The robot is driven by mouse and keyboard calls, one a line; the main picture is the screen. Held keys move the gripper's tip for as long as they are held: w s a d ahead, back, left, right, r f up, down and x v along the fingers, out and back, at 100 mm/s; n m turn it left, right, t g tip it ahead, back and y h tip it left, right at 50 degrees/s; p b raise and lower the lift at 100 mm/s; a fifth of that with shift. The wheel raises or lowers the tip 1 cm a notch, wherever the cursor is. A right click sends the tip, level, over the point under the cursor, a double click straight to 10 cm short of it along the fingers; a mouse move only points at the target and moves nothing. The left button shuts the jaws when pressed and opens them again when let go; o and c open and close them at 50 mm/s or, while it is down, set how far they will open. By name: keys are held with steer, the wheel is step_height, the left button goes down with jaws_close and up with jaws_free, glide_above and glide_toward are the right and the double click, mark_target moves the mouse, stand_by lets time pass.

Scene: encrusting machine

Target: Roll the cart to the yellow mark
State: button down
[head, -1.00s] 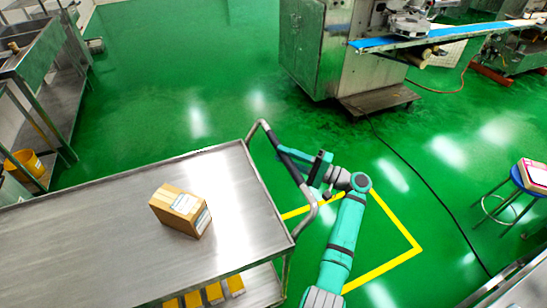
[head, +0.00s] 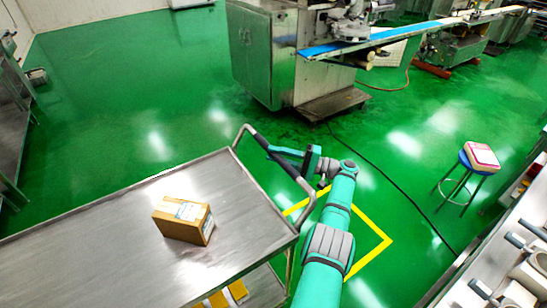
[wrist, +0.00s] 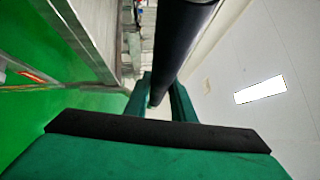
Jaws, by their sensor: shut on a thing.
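The steel cart (head: 110,229) fills the lower left of the head view, with a cardboard box (head: 183,220) on its top. Its handle (head: 246,129) is a bent tube with a dark grip at the cart's right end. My gripper (head: 289,160) is shut on the dark grip of the handle. In the wrist view the dark handle bar (wrist: 181,45) runs between the fingers of my gripper (wrist: 160,100). The yellow mark (head: 377,241) is a taped outline on the green floor, right of the cart's handle end. My arm and the cart hide part of it.
A steel machine (head: 290,55) with a blue conveyor (head: 340,48) stands at the back. A blue stool (head: 468,170) with a pink-topped box is at right. A dark cable (head: 385,190) crosses the floor. A counter (head: 490,262) lines the lower right. Green floor is open at upper left.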

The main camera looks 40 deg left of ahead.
steer(key=shift+w+d+f, duration=0.15)
stand_by(0.5)
steer(key=c, duration=1.5)
jaws_free()
steer(key=shift+r, duration=0.2)
